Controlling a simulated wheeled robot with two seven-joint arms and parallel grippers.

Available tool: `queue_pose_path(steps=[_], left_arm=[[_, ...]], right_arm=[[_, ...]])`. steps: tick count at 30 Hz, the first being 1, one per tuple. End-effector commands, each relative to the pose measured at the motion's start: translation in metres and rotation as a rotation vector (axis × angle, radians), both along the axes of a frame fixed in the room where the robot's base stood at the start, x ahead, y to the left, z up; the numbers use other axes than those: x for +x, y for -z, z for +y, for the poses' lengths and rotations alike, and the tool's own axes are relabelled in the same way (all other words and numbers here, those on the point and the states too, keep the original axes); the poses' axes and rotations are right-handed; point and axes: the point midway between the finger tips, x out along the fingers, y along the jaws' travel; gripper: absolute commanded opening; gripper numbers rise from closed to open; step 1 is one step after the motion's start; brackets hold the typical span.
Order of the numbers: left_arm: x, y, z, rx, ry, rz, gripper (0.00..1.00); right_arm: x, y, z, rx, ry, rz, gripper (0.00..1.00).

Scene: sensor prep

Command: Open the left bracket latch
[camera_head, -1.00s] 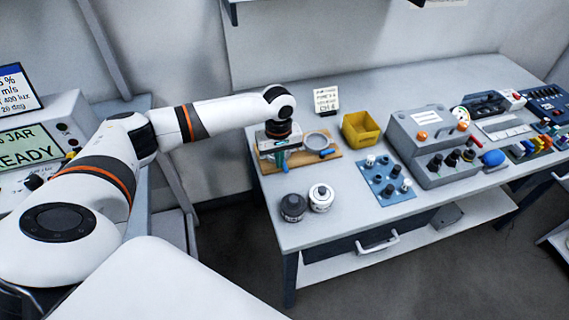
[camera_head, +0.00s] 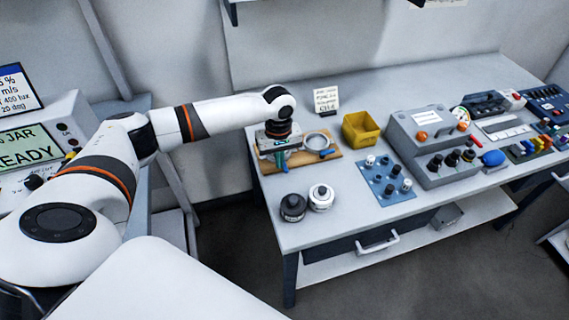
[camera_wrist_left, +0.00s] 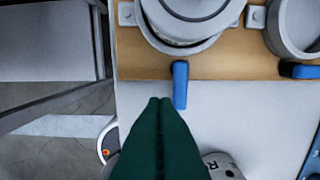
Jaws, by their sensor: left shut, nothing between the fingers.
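The wooden board (camera_head: 335,163) lies at the left end of the bench with two round brackets on it. The left bracket (camera_wrist_left: 190,28) holds a round light-coloured part. Its blue latch lever (camera_wrist_left: 180,84) points out over the board's front edge. The right bracket (camera_head: 318,138) is an open ring, and its blue lever (camera_head: 327,153) lies sideways. My left gripper (camera_head: 281,160) is over the board's left part, hiding much of the left bracket. In the wrist view its green fingertips (camera_wrist_left: 160,103) are together and empty, just left of the left lever; I cannot tell whether they touch it.
A dark jar (camera_head: 293,207) and a white jar (camera_head: 321,197) stand in front of the board. A yellow bin (camera_head: 360,129), a blue knob plate (camera_head: 387,181) and a grey control box (camera_head: 431,145) stand to the right. A small sign (camera_head: 326,99) stands behind.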

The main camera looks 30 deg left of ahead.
Motion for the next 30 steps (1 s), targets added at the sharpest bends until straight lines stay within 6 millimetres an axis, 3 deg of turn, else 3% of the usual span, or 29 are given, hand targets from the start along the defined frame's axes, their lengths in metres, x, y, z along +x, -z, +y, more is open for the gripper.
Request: queue_pose_path(steps=[30], left_arm=[[0.000,0.014,0.000,0.000,0.000,0.000,0.00]], right_arm=[[0.000,0.002,0.000,0.000,0.000,0.000,0.36]])
